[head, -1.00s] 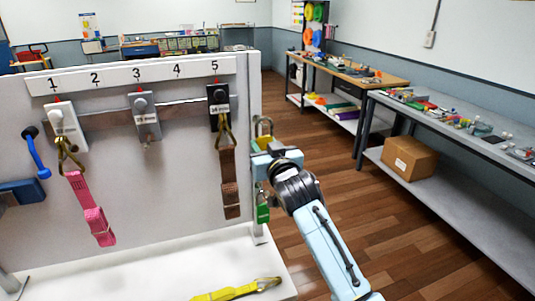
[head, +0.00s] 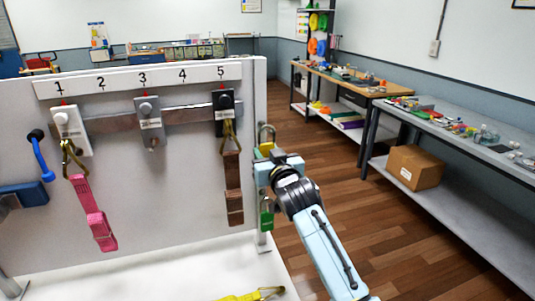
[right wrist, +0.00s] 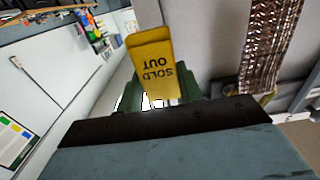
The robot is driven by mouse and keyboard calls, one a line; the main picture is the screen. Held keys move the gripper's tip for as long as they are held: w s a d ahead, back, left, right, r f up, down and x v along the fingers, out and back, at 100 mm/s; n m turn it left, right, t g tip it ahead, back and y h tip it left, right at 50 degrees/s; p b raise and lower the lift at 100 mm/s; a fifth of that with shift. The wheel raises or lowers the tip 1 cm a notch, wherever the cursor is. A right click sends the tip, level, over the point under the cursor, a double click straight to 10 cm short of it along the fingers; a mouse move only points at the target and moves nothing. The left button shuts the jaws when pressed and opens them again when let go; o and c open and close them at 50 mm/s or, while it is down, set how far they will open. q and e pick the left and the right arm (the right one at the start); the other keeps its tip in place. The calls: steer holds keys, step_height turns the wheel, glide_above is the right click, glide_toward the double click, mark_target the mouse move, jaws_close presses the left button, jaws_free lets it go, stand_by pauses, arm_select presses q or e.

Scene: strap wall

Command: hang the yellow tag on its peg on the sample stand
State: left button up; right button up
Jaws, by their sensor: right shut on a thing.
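The yellow tag (right wrist: 152,65), marked "SOLD OUT", stands up from the jaws of my right gripper (right wrist: 158,103) in the right wrist view. In the head view a little yellow of the tag (head: 266,147) shows above my right gripper (head: 265,163), with a metal loop over it. This gripper is shut on the tag beside the right edge of the grey panel (head: 130,225). Its jaws partly hide the tag. A green tag (head: 267,212) hangs just below the gripper. I cannot make out the yellow tag's peg. My left gripper is not in view.
The panel has numbered places 1 to 5. A pink strap (head: 95,215) hangs under 1 and a brown strap (head: 233,185) under 5, left of my gripper. A yellow strap (head: 240,297) lies on the white base. Floor is open to the right, before the benches (head: 460,125).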

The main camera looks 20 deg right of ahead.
steer(key=o, duration=1.1)
steer(key=shift+c, duration=0.2)
